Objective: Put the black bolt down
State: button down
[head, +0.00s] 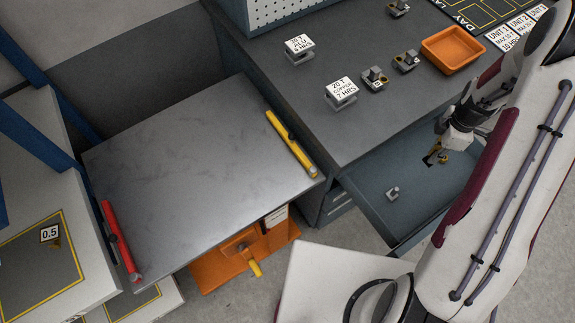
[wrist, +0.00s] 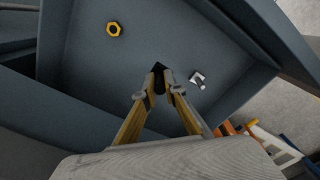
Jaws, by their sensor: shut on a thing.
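My gripper (head: 437,156) is over the open grey drawer (head: 413,192), pointing down into it. In the wrist view, its yellow fingers (wrist: 160,76) are closed together on the small black bolt (wrist: 158,82). Only a dark part of the bolt shows between the fingertips. I cannot tell whether the bolt touches the drawer floor. In the wrist view, a yellow hex nut (wrist: 114,29) lies on the drawer floor to the upper left of the fingertips. A silver bolt (wrist: 197,80) lies to their right; it also shows in the head view (head: 392,193).
The drawer walls (wrist: 222,122) surround the gripper. Above the drawer, the dark bench holds an orange tray (head: 453,49), labelled blocks (head: 341,92) and small grey fixtures (head: 375,79). A metal-topped cart (head: 195,175) stands to the left. Drawer floor around the fingertips is mostly clear.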

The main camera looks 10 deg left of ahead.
jog(key=s+a+r+m, duration=0.1)
jog(key=a+r+m, duration=0.5)
jog(key=r+m, duration=0.3)
jog(key=s+a+r+m, duration=0.1)
jog(key=a+r+m, duration=0.4)
jog(key=r+m, duration=0.4)
jog(key=shift+n, duration=0.9)
jog(key=a, duration=0.8)
jog(key=shift+w+r, duration=0.25)
jog(key=shift+r, duration=0.1)
jog(key=a+n, duration=0.1)
jog(key=a, duration=0.2)
jog(key=s+a+r+n, duration=0.1)
jog(key=a, duration=0.3)
jog(key=s+a+n, duration=0.1)
jog(key=a, duration=0.3)
jog(key=shift+r, duration=0.35)
jog(key=shift+s+a+n, duration=0.1)
jog(key=shift+a+n, duration=0.2)
jog(key=shift+n, duration=0.1)
jog(key=s+a+f+n, duration=0.2)
jog(key=s+a+n, duration=0.6)
jog(key=a+n, duration=0.5)
jog(key=s+a+f+n, duration=0.2)
jog(key=s+a+n, duration=0.7)
jog(key=a+n, duration=0.4)
jog(key=n, duration=0.4)
jog(key=shift+s+a+n, duration=0.15)
jog(key=shift+s+n, duration=0.1)
jog(key=shift+n, duration=0.15)
